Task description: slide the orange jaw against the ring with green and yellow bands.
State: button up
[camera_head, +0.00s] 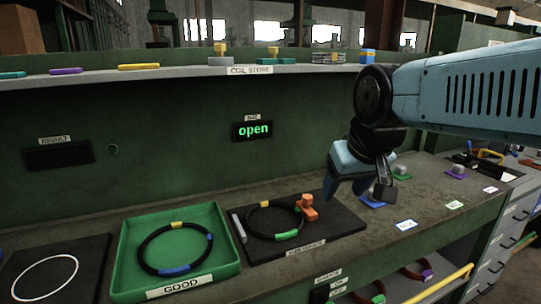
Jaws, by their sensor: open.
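The black ring with green and yellow bands (252,213) lies flat on the dark gauge plate (345,224). Its yellow band is at the back and its green band at the front right. The orange jaw (308,208) stands at the ring's right side, very close to it; I cannot tell whether they touch. A grey bar (239,229) stands at the ring's left. My gripper (357,197) hangs to the right of the orange jaw, open, with nothing seen between its fingers. It is apart from the jaw in the picture.
A green tray (226,251) marked GOOD holds a ring with blue and yellow bands (146,257). A dark plate with a white circle (85,246) is at far left. A display (252,131) reads "open". A shelf (190,77) runs behind.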

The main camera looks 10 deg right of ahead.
jog(key=w+r+n+g, duration=0.2)
jog(key=w+n+g, duration=0.1)
jog(key=w, duration=0.7)
jog(key=n+g, duration=0.2)
send_near(307, 196)
jog(key=f, duration=0.8)
jog(key=shift+w+f, duration=0.25)
jog(key=shift+f, duration=0.1)
jog(key=shift+c, duration=0.2)
grip_shut()
